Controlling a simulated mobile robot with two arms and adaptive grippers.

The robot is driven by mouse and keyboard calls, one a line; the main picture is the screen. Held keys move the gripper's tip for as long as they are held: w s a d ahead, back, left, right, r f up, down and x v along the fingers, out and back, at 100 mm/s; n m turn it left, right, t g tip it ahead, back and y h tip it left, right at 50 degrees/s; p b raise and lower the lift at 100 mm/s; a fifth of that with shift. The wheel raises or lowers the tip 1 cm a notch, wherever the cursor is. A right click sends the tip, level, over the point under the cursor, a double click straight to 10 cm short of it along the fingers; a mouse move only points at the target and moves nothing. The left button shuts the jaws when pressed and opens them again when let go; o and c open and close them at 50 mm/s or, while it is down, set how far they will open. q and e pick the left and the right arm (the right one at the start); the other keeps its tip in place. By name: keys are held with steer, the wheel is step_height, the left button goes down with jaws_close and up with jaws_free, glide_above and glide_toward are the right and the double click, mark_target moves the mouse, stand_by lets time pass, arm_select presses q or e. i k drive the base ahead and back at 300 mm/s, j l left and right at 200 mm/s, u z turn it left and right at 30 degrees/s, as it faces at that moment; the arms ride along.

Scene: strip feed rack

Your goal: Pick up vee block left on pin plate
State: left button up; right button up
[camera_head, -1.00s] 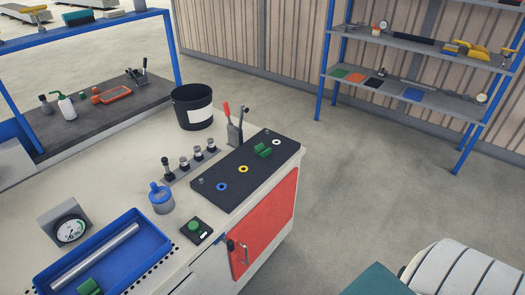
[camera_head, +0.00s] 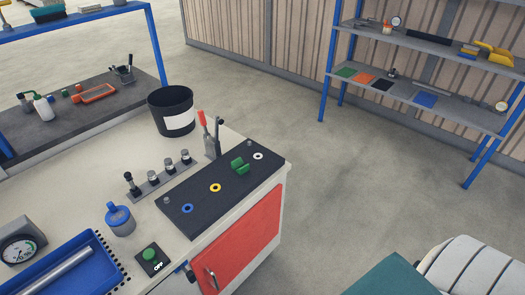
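A small green vee block (camera_head: 240,166) sits on the dark pin plate (camera_head: 222,190), toward its far right end. It lies between a yellow ring (camera_head: 215,188) and a white ring (camera_head: 258,156). A blue ring (camera_head: 187,208) is nearer the plate's left end. Neither of my grippers shows in the head view.
A red-handled clamp (camera_head: 207,135) stands behind the plate, beside a black bin (camera_head: 172,110). A shelf rack (camera_head: 430,95) stands beyond open floor.

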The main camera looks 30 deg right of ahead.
mark_target(238, 165)
steer(key=i+l, duration=0.1)
steer(key=l, duration=0.5)
steer(key=i+l, duration=0.1)
steer(key=l, duration=0.55)
steer(key=i+l, duration=0.15)
steer(key=l, duration=0.45)
steer(key=i+l, duration=0.1)
steer(key=l, duration=0.55)
steer(key=i+l, duration=0.1)
steer(key=l, duration=0.5)
